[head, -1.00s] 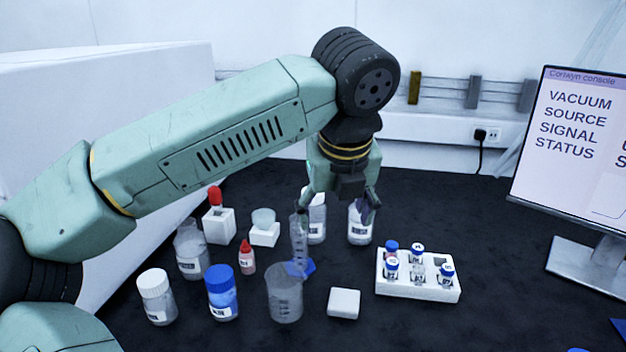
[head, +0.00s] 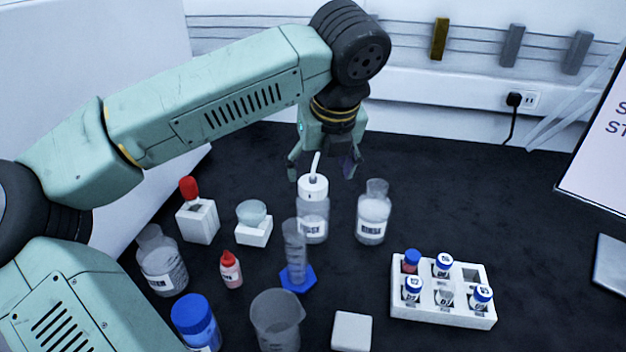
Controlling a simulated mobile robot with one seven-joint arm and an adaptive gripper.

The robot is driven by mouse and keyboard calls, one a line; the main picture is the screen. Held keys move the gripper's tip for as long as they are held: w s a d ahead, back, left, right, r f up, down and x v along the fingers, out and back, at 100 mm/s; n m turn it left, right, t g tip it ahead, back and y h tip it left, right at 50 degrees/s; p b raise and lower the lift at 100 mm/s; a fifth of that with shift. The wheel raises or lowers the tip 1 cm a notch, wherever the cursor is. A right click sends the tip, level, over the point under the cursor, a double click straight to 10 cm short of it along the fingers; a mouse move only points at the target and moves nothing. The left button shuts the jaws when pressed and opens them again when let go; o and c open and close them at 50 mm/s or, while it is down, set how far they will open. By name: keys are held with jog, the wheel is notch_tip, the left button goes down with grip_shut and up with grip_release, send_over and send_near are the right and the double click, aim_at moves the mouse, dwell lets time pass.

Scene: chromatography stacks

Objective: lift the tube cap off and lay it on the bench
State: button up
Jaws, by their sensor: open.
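A white tube rack (head: 440,315) stands on the dark bench at the right and holds several small vials. A vial with a plain blue cap (head: 411,256) is at its back left. Other vials have blue caps with white labelled tops, such as the back one (head: 443,262), the front left one (head: 412,286) and the right one (head: 482,293). Which cap the task means, I cannot tell. My gripper (head: 321,168) is open and empty, pointing down, behind and above the wash bottle (head: 313,210), well left of and beyond the rack.
A beaker (head: 277,318), a white block (head: 352,331) and a blue-capped jar (head: 195,318) are in front. Bare bench (head: 520,230) lies behind and right of the rack.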

aim_at(314, 183)
jog(key=shift+p+x, duration=0.95)
jog(key=shift+x, duration=2.1)
jog(key=shift+w+a+r, duration=0.1)
jog(key=shift+w+a, duration=0.05)
jog(key=shift+a, duration=0.05)
jog(key=shift+c, duration=0.5)
jog(key=c, duration=1.2)
jog(key=shift+r, duration=0.1)
